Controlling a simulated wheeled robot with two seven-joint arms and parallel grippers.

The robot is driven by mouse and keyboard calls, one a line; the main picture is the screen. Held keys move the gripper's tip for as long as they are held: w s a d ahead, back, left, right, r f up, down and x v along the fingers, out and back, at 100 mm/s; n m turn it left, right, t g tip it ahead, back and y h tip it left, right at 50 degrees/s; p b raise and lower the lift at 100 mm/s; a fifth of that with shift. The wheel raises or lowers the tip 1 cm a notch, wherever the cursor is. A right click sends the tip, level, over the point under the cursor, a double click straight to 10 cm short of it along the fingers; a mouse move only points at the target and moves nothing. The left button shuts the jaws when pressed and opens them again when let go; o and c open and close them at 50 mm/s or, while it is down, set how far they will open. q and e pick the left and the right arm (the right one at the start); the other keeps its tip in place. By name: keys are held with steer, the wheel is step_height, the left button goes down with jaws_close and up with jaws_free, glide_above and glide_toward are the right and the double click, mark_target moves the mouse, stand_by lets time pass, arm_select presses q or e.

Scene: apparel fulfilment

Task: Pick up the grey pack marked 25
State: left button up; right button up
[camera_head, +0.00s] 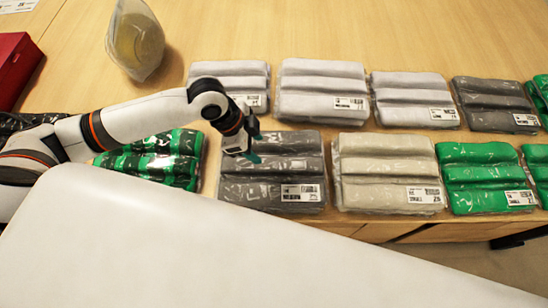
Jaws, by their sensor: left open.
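A dark grey pack (300,165) in clear wrap lies in the front row on the wooden table (235,30), with a white label at its front right. Another dark grey pack (490,92) lies in the back row at the right. The labels' numbers are too small to read surely, so I cannot tell which grey pack is marked 25. My left gripper (250,148) is open and empty, pointing down over the left part of the front dark grey pack. Its fingers cover a bit of that pack; contact cannot be told. My right gripper is out of view.
A beige pack (385,165) and green packs (475,170) lie right of the front grey pack. A green-and-black pack (165,155) lies left. A bagged item (135,40) and red box (12,65) stand back left.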

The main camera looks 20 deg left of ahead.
mark_target(271, 163)
arm_select(q)
steer(key=x, duration=0.2)
steer(key=shift+s+d+f, duration=0.2)
steer(key=shift+f, duration=0.1)
steer(key=shift+w+d+f, duration=0.1)
steer(key=shift+d+f, duration=0.05)
steer(key=shift+f, duration=0.2)
steer(key=p+x, duration=0.2)
steer(key=x, duration=0.2)
steer(key=shift+d+f, duration=0.25)
steer(key=shift+f, duration=0.1)
steer(key=shift+w+d+f, duration=0.1)
steer(key=shift+f, duration=0.25)
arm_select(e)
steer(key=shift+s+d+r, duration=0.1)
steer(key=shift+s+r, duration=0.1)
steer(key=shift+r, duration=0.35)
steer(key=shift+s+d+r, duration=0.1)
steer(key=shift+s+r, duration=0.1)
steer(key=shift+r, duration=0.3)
arm_select(q)
steer(key=shift+c, duration=0.5)
steer(key=c, duration=0.9)
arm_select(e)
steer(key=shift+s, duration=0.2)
